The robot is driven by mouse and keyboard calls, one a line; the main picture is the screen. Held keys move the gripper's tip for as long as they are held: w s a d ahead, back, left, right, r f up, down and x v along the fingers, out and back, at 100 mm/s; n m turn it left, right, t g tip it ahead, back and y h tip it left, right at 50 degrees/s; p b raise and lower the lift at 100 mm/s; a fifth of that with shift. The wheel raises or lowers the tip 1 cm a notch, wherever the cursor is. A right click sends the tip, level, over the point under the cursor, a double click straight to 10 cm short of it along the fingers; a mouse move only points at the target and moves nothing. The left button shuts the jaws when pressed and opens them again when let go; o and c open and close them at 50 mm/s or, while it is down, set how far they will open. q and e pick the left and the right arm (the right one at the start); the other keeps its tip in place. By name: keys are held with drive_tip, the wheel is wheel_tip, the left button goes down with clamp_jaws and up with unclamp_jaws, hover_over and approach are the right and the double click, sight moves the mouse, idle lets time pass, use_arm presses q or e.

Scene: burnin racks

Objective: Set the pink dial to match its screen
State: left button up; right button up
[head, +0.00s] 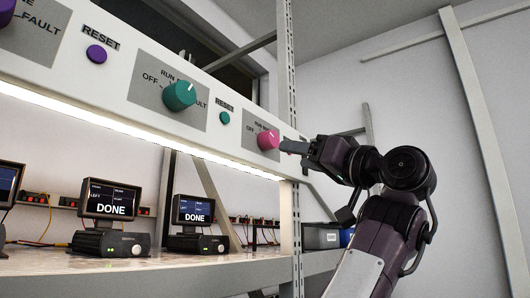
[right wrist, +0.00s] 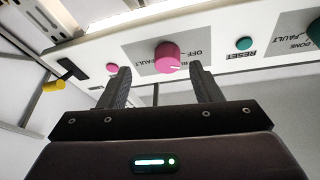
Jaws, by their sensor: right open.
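The pink dial (head: 268,140) sits on a grey label plate on the white overhead panel. In the right wrist view the pink dial (right wrist: 168,54) appears upside down with its labels, including OFF and FAULT; a small white mark shows near its lower right edge. My right gripper (head: 284,146) is at the dial's right in the head view. In the wrist view its two fingers (right wrist: 163,72) are open, with the dial between and beyond their tips; contact is not clear. Two screens, one in the middle (head: 193,210) and one left of it (head: 110,199), read DONE. I cannot tell which belongs to the pink dial.
A teal dial (head: 179,95) and teal button (head: 224,118) are left of the pink dial, with a purple button (head: 96,54) farther left. A pink button (right wrist: 112,67) is beside the dial. A metal upright (head: 287,100) stands close to my right gripper.

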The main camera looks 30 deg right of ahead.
sight(274, 141)
drive_tip(key=shift+y, duration=0.4)
drive_tip(key=w+r+p, duration=0.1)
drive_tip(key=w+a+r+p, duration=0.1)
drive_tip(key=w+r+p, duration=0.2)
drive_tip(key=p, duration=0.1)
drive_tip(key=shift+w+a+r, duration=0.15)
drive_tip(key=shift+w+a, duration=0.15)
drive_tip(key=shift+a, duration=0.05)
drive_tip(key=shift+w+a, duration=0.15)
drive_tip(key=shift+w, duration=0.3)
drive_tip(key=c, duration=1)
